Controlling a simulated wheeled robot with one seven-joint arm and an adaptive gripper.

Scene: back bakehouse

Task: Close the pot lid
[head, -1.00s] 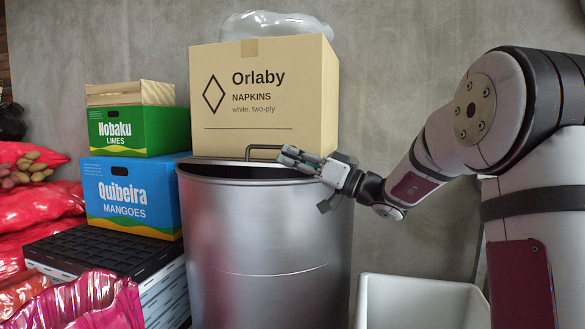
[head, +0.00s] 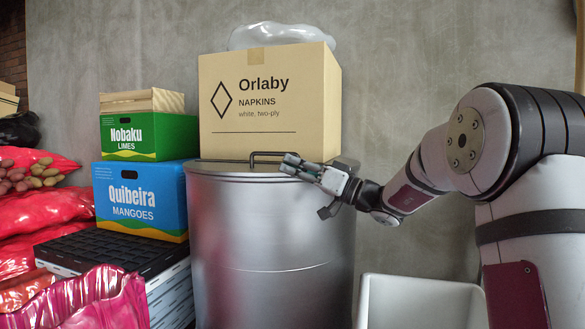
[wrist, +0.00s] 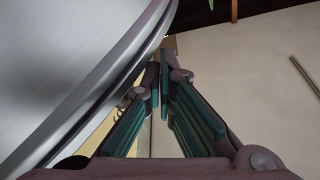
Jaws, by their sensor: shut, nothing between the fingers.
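The pot (head: 270,250) is a large, tall silver drum standing upright in the middle of the head view. Its grey lid (head: 222,169) lies nearly flat across the top, with a dark bar handle (head: 265,154) standing up from it. No dark opening shows at the rim. My gripper (head: 290,165) is shut and empty at the right part of the rim, beside the handle; I cannot tell whether it touches the lid. In the wrist view, my closed teal fingers (wrist: 163,88) are beside a curved metal edge with a dark seam.
A napkin carton (head: 270,105) stands behind the pot. Green (head: 150,135) and blue (head: 140,197) cartons are stacked on a black crate (head: 100,250) at left, near red sacks (head: 50,215). A white bin (head: 420,300) stands at lower right.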

